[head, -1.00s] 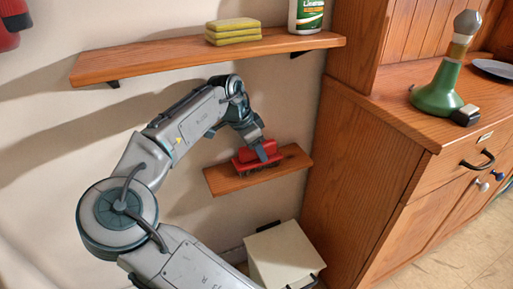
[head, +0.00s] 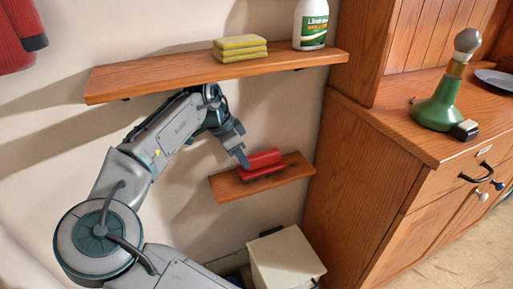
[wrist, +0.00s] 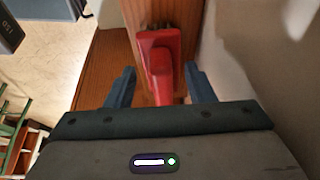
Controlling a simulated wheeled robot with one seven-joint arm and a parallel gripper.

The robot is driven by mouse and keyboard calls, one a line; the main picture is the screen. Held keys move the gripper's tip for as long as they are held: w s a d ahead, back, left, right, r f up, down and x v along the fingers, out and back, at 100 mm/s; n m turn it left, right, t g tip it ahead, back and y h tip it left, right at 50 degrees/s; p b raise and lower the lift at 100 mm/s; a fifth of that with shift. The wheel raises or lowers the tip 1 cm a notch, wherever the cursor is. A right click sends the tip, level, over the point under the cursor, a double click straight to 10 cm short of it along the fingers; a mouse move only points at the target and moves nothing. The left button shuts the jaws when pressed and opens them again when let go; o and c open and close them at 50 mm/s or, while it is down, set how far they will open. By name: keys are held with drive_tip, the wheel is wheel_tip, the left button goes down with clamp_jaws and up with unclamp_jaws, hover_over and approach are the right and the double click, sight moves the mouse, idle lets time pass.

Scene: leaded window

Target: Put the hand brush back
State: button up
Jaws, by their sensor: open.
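The hand brush (head: 263,161) is red, with dark bristles underneath, and rests on the small lower wooden shelf (head: 226,188). My gripper (head: 242,158) is at the brush's left end in the head view. In the wrist view the brush (wrist: 160,42) lies ahead, and its red handle points back between the two blue-grey fingers of my gripper (wrist: 161,88). The fingers are open, with a gap on each side of the handle. The near end of the handle is hidden behind the gripper body.
A long upper shelf (head: 180,75) above my arm holds yellow sponges (head: 240,48) and a white bottle (head: 311,24). A wooden cabinet (head: 350,190) stands close on the right. A pale bin (head: 286,262) is below the lower shelf.

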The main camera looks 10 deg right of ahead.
drive_tip(key=s+a+p, duration=0.1)
drive_tip(key=a, duration=0.5)
drive_tip(key=shift+s+a, duration=0.2)
drive_tip(key=shift+a, duration=0.05)
